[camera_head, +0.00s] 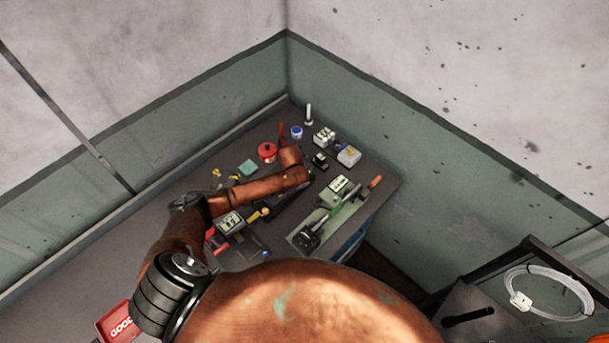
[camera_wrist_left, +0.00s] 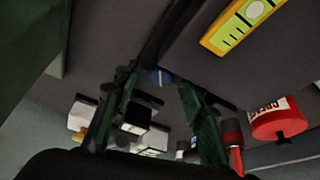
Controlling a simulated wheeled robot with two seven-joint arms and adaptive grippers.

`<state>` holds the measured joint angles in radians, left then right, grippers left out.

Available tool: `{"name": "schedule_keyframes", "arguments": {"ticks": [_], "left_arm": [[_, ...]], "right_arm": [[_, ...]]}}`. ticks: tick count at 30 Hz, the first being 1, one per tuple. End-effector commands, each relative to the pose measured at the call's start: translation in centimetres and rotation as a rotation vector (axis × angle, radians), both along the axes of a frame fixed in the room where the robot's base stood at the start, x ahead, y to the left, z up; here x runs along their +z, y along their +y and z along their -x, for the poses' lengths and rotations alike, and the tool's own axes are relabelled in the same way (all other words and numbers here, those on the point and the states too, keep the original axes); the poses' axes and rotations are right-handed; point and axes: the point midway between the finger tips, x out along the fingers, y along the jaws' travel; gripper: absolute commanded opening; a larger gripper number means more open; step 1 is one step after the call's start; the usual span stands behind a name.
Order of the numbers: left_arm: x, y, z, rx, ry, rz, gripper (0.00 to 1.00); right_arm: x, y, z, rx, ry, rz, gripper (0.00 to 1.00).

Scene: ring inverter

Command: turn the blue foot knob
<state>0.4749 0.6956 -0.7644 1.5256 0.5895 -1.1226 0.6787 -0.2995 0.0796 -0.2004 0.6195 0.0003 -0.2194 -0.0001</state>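A small round blue knob (camera_wrist_left: 160,76) shows in the left wrist view, at the edge of a dark flat-sided body (camera_wrist_left: 215,75) bearing a yellow level-like strip (camera_wrist_left: 243,22). My left gripper (camera_wrist_left: 158,82) has its two green fingers apart, one on each side of the knob in the picture. I cannot tell whether either finger touches it. In the head view my copper left arm reaches over the bench, and its fingers are hidden. A small blue spot (camera_head: 266,253) shows on a dark item at the bench's near side; I cannot tell whether it is the same knob. My right gripper is out of view.
A red grease tin (camera_head: 267,151) stands near the arm's end and also shows in the left wrist view (camera_wrist_left: 278,121). A blue-and-white jar (camera_head: 297,131), several small boxes and a green tool tray (camera_head: 325,218) crowd the bench. Walls close in behind.

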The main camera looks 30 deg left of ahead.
Motion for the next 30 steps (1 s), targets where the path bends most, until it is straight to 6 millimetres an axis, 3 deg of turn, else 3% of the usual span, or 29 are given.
{"name": "schedule_keyframes", "arguments": {"ticks": [5,18,24,30], "left_arm": [[1.3,0.0,0.5,-0.001,-0.002,0.002,0.38],[9.2,0.2,3.7,-0.001,-0.002,0.001,0.38],[10.8,0.3,4.5,0.000,0.000,0.000,0.38],[11.1,0.2,4.6,0.000,0.000,0.000,0.38]], "right_arm": [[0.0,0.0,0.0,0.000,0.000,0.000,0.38],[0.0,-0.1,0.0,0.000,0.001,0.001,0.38],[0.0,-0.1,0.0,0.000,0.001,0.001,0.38],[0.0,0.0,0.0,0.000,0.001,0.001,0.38]]}}
